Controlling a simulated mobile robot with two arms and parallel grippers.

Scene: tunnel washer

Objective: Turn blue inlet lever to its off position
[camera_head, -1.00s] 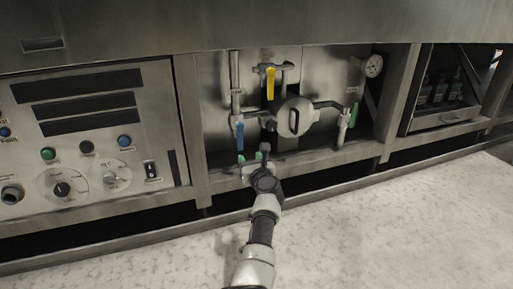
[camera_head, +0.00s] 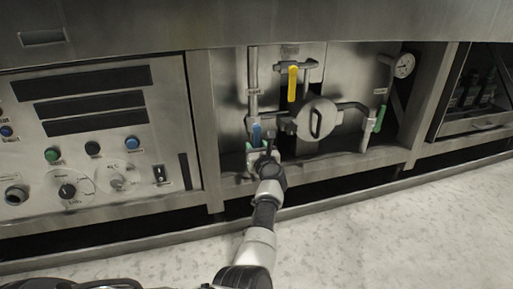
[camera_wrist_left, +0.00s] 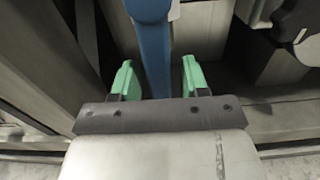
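The blue inlet lever (camera_head: 257,133) hangs down from a valve on the left pipe in the head view. In the left wrist view the blue lever (camera_wrist_left: 152,45) runs down between the two green fingertips. My left gripper (camera_head: 259,149) is at the lower part of the lever. In the wrist view my left gripper (camera_wrist_left: 157,82) is open, with one finger on each side of the lever and gaps visible beside it. The lever's lower end is hidden behind the gripper body. My right gripper is not in view.
A yellow lever (camera_head: 292,83) hangs at the upper middle and a green lever (camera_head: 380,118) at the right. A round steel cover (camera_head: 316,120) sits between them. A control panel (camera_head: 95,140) is at the left, and a pressure gauge (camera_head: 404,65) at the upper right.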

